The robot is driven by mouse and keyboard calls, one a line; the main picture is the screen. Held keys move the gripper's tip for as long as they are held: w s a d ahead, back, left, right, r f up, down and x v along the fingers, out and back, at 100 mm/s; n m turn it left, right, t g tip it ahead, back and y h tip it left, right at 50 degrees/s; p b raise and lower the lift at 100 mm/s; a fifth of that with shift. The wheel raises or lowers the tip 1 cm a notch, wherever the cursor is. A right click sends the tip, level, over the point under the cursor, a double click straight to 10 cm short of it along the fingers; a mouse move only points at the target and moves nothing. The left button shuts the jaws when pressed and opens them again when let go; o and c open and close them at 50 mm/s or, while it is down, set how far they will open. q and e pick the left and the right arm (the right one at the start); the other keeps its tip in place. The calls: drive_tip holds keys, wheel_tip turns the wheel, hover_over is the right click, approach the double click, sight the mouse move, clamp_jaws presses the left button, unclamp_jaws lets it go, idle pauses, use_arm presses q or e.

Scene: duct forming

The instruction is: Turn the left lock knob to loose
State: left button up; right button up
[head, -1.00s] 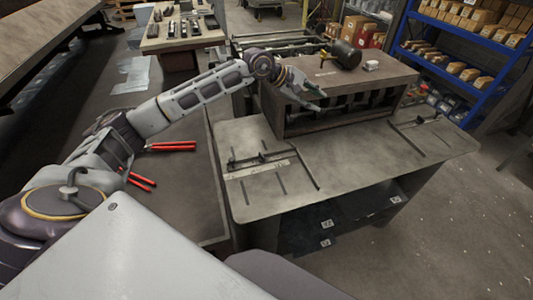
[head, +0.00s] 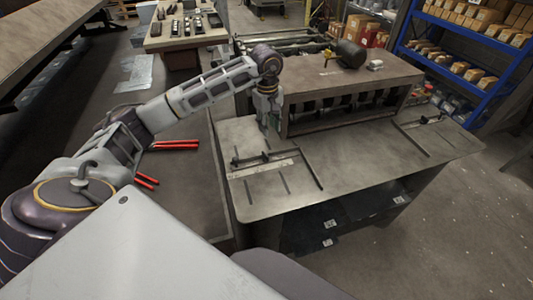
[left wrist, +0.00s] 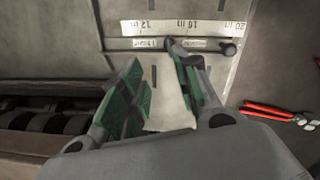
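The left guide bar (head: 262,158) lies on the machine table's left side, with small dark knobs on it. In the left wrist view, a dark knob (left wrist: 172,46) is at mid-bar, close to one fingertip, and a round black end (left wrist: 230,49) is at right. Small label plates flank the middle knob, too small to read. I cannot tell whether the knob is loose or tight. My left gripper (left wrist: 158,60) is open and empty, green-padded fingers apart, pointing down at the table. In the head view my left gripper (head: 269,127) is behind the bar. My right gripper is out of view.
The roller housing (head: 350,82) stands right beside my left gripper. A matching guide (head: 420,121) is on the table's right side. A white ruler strip (left wrist: 185,27) runs beside the bar. Red-handled pliers (head: 174,145) lie to the left. The table's front middle is clear.

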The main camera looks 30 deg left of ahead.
sight(266, 155)
use_arm(q)
drive_tip(key=shift+s+a, duration=0.25)
drive_tip(key=shift+s, duration=0.2)
drive_tip(key=shift+f, duration=0.15)
drive_tip(key=shift+f+p, duration=1.45)
drive_tip(key=shift+f, duration=5.35)
clamp_jaws()
